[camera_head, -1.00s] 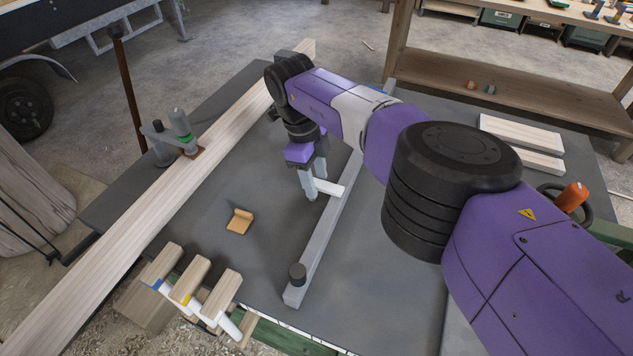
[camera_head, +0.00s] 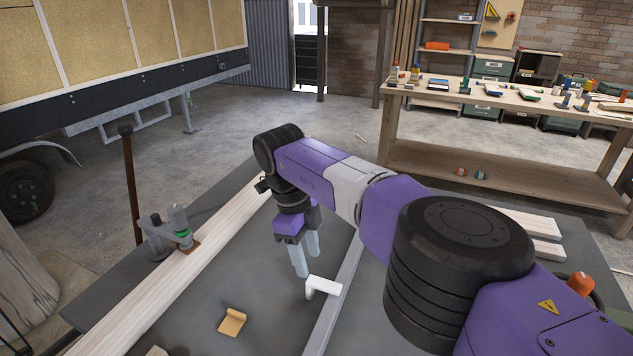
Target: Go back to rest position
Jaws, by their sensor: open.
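My gripper (camera_head: 306,265) hangs from the purple arm over the dark work surface (camera_head: 235,285), pointing down. Its two light grey fingers are apart with nothing between them. A small white angled block (camera_head: 323,287) sits at the left edge of the grey rail (camera_head: 333,315), just right of and below the fingertips. I cannot tell whether a fingertip touches it. A small tan wooden piece (camera_head: 232,322) lies on the surface to the left of the gripper.
A long pale plank (camera_head: 190,270) lies along the left, with a clamp (camera_head: 172,235) on it. Pale boards (camera_head: 530,225) lie at right behind my arm. A workbench (camera_head: 500,95) with tools stands at the back right. Open floor lies between.

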